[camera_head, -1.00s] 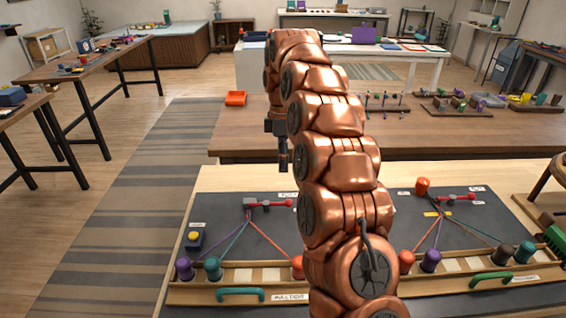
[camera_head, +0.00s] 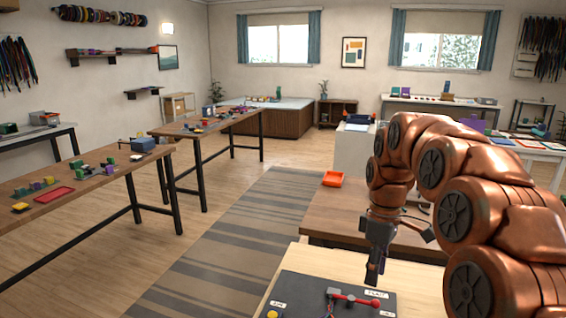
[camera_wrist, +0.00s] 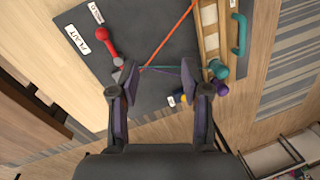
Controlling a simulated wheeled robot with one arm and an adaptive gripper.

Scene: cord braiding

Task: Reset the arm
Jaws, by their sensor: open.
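My gripper (camera_head: 374,272) hangs fingers down from my copper arm at the right of the head view, over the near workbench. In the wrist view my gripper (camera_wrist: 165,82) has its fingers spread wide, with no object seen held between them. Beyond the fingers lies the dark braiding board (camera_wrist: 95,62) with a red-knobbed lever (camera_wrist: 105,42) and a PLAIT label. An orange cord (camera_wrist: 172,35) and thin teal and purple cords cross it. In the head view the board (camera_head: 300,290) shows only in part, with the lever (camera_head: 352,298) on it.
A wooden rail (camera_wrist: 208,30) with a teal handle (camera_wrist: 239,32) and a teal peg (camera_wrist: 218,69) edges the board. Side tables (camera_head: 100,176) stand at the left. The striped rug (camera_head: 215,235) is clear.

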